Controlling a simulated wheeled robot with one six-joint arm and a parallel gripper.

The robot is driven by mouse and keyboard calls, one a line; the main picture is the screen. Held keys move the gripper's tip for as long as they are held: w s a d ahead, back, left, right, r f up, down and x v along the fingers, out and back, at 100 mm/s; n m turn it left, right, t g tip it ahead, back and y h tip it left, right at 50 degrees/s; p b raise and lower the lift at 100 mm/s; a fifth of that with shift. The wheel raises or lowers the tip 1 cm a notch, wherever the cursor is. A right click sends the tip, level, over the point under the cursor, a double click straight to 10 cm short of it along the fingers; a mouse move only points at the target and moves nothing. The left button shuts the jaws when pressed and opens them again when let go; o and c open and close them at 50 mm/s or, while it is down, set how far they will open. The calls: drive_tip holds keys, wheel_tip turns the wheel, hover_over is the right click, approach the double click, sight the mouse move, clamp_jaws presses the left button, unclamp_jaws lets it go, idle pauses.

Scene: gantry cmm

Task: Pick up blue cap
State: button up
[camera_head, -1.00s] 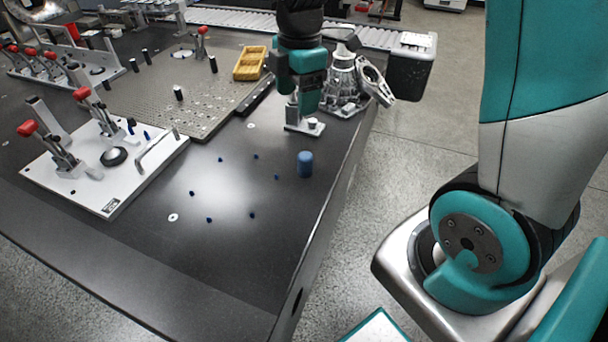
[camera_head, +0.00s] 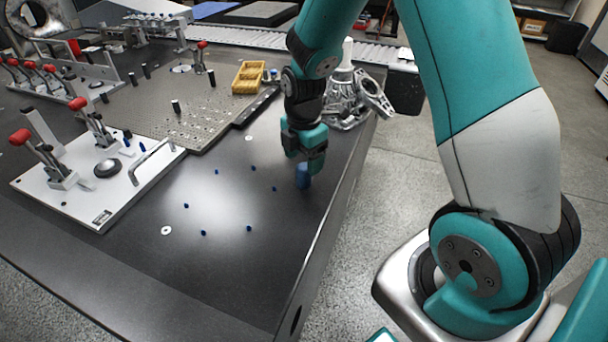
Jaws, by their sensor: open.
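The blue cap (camera_head: 302,181) is a small upright cylinder on the dark table (camera_head: 240,285), near its right edge. My gripper (camera_head: 310,166) is over the cap and hides its upper part. The gripper points down, and its fingers are at or just above the cap's top; I cannot tell whether they touch it. The jaws are open and hold nothing that I can see.
Several tiny blue dots lie on the table left of the cap. A white fixture plate (camera_head: 80,205) with red-handled clamps stands at the left. A perforated plate (camera_head: 165,125), a yellow tray (camera_head: 249,78) and a grey metal casting (camera_head: 345,105) are behind. The front table area is clear.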

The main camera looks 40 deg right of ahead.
sight(304, 166)
drive_tip(key=f, duration=0.4)
drive_tip(key=shift+s+f, duration=0.25)
drive_tip(key=shift+f, duration=0.15)
drive_tip(key=shift+c, duration=0.2)
drive_tip(key=c, duration=0.9)
drive_tip(key=shift+r, duration=0.1)
drive_tip(key=shift+c, duration=0.2)
